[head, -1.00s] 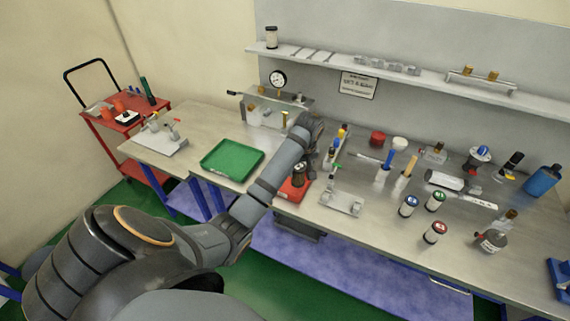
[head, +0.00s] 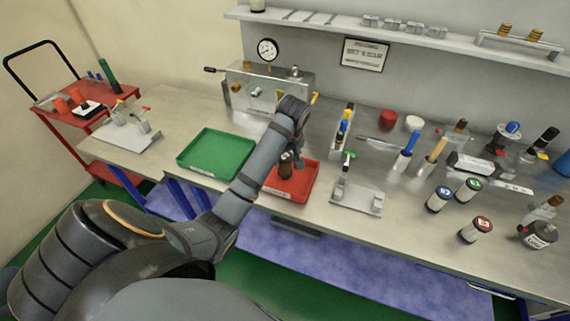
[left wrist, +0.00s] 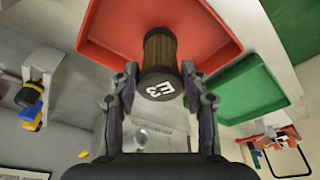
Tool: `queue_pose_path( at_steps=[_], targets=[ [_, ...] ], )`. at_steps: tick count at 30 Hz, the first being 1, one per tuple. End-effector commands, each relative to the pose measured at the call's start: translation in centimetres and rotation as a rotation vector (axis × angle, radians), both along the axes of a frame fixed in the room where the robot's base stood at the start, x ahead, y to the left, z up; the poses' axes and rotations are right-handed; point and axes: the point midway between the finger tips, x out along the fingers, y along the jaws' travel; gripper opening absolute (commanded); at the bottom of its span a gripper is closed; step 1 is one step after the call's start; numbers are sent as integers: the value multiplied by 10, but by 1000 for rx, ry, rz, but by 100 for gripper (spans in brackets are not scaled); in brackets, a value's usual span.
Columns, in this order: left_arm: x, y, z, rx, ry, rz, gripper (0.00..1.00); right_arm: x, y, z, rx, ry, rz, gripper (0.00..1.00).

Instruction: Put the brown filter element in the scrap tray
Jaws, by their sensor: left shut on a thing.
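The brown filter element (left wrist: 160,50) has a dark end cap marked E3. My left gripper (left wrist: 160,75) is shut on it, one finger on each side near the cap. In the head view my left gripper (head: 291,150) is over the back left part of the red tray (head: 304,186), and the filter element (head: 285,166) shows below it, partly hidden. The red tray also shows behind the filter in the left wrist view (left wrist: 110,28). I cannot tell whether the filter touches the tray floor. My right gripper is out of view.
A green tray (head: 216,152) stands left of the red one. A clamp fixture (head: 357,195) is just to its right, and a rack with coloured tools (head: 344,130) is behind that. A gauge manifold (head: 265,92) is at the back. Labelled canisters (head: 438,199) stand further right.

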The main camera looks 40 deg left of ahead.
Motion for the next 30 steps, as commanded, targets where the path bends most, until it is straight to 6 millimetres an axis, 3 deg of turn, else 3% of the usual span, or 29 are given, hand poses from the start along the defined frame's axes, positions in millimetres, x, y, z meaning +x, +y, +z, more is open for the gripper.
queue_pose_path(
  at_steps=[1, 3, 8, 15, 16, 19, 21, 30],
  targets=[
    [-3, -1, -21, 0, 2, 1, 12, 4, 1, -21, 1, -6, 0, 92],
    [-5, -2, -26, 0, 2, 3, 12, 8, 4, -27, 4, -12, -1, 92],
    [-6, -2, -21, 0, 3, 5, 7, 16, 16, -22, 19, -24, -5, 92],
    [-6, -2, -24, -1, 4, 4, 7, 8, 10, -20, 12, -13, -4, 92],
    [-6, -2, -25, -1, 4, 4, 46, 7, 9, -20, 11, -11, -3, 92],
    [-6, -2, -25, -1, 2, 3, 60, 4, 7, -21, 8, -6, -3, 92],
    [-6, -2, -25, -1, 2, 3, 68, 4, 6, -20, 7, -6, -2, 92],
    [-5, -2, -24, 0, 2, 3, 68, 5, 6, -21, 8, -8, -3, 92]
  ],
)
